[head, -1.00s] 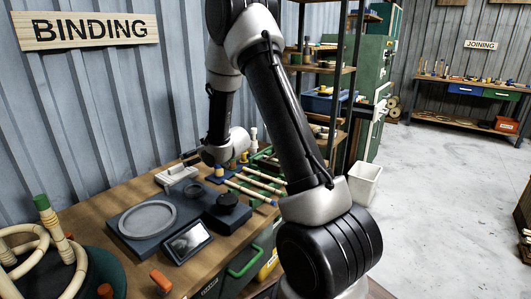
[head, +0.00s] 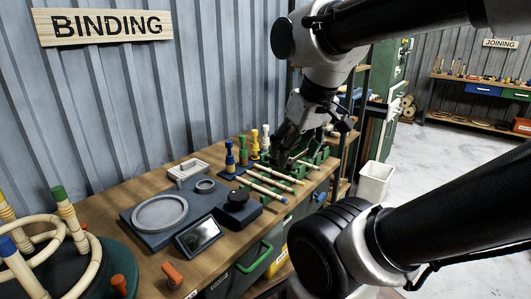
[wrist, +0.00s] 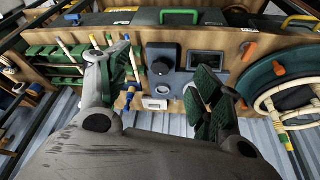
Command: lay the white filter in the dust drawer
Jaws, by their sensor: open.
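A small white open tray (head: 188,169), which looks like the dust drawer, lies at the back of the bench beside the dark blue machine (head: 130,222). It also shows in the wrist view (wrist: 155,103). Something pale is inside it; I cannot tell if that is the white filter. No separate white filter can be made out with certainty. My gripper (head: 284,150) is over the pegs and sticks, to the right of the tray. In the wrist view my gripper (wrist: 160,85) has its fingers wide apart with nothing between them.
The machine carries a large grey disc (head: 160,212), a small ring (head: 205,185), a black knob (head: 238,198) and a screen (head: 199,234). Rattan hoops (head: 65,240) stand at the left.

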